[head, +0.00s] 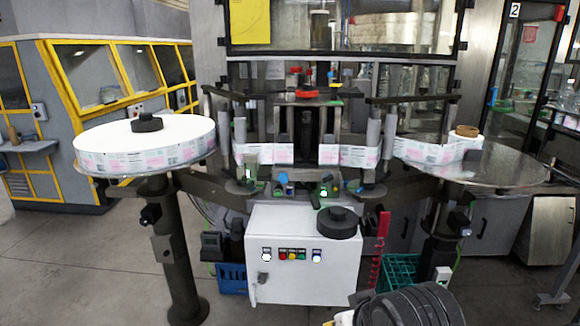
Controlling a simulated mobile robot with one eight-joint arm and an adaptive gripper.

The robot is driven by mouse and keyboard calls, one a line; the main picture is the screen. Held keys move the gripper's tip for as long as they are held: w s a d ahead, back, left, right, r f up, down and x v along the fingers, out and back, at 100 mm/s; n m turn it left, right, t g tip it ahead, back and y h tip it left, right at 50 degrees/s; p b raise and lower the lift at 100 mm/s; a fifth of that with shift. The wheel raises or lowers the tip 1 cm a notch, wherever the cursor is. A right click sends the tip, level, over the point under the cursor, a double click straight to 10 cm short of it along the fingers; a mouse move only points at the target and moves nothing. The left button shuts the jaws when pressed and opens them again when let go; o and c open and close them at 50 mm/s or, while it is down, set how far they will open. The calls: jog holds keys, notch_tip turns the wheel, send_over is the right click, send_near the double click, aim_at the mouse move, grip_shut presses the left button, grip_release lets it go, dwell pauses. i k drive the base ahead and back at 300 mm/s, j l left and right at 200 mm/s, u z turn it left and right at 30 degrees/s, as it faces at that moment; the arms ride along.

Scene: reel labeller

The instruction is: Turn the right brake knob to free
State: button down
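The right reel table (505,170) is a shiny round disc on a dark post, with a small remainder of label web and a brown core on it. A small dark fitting (466,226) sits on the right post below this disc and may be the right brake knob. It is too small to tell its setting. A similar dark fitting (150,215) is on the left post. A dark ribbed part of my arm shows at the bottom, right of centre, well below and apart from the right post. My gripper's fingers are not in view.
A full white label reel (100,140) with a black hub (146,122) sits on the left. A white control box (300,280) with coloured buttons stands in the middle, a black round hub piece (338,222) on top. A red rack (379,245) and green crate (400,272) stand right of it.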

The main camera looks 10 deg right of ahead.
aim_at(465, 231)
jog(key=z, duration=1.45)
